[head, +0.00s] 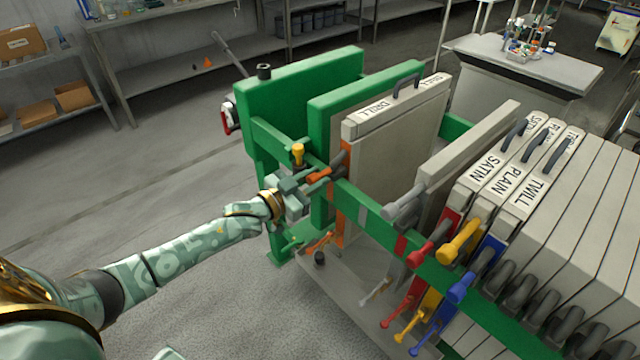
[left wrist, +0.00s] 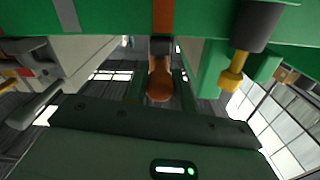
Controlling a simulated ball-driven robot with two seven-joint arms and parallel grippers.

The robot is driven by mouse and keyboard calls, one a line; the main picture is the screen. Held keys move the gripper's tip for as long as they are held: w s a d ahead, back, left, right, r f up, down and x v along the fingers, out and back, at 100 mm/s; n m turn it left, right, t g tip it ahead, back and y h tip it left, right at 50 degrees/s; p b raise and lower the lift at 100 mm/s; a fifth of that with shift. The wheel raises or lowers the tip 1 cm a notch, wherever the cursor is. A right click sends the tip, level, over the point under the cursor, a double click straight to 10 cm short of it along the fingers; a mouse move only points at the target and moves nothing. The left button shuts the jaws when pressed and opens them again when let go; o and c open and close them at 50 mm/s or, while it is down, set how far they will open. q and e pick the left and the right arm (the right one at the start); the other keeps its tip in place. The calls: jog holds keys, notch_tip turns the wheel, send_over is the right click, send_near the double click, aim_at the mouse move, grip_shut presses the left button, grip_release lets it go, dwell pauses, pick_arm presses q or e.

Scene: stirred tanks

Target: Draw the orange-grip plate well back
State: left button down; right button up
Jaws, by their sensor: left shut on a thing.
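The orange-grip plate (head: 395,140) is a pale upright plate labelled DRILL, with a dark top handle and an orange side edge. It stands close beside a green upright plate (head: 325,110), with a wide gap on its right side. My left gripper (head: 312,180) is shut on its orange grip at the near green rail. In the left wrist view the orange grip (left wrist: 160,85) sits between my two fingers. My right gripper is not in view.
A plate with a grey grip (head: 405,207) stands across the gap. Plates labelled SATIN, PLAIN and TWILL (head: 545,185) are packed further right, with red, yellow and blue grips. A yellow knob (head: 298,152) rises near my left gripper. The floor at left is clear.

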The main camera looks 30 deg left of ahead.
pick_arm(q)
jog(key=shift+a+r, duration=0.1)
jog(key=shift+a, duration=0.05)
jog(key=c, duration=1.2)
grip_release()
jog(key=shift+o, duration=0.2)
jog(key=shift+s, duration=0.1)
jog(key=p+v, duration=0.3)
jog(key=v, duration=1.3)
jog(key=shift+p, duration=0.3)
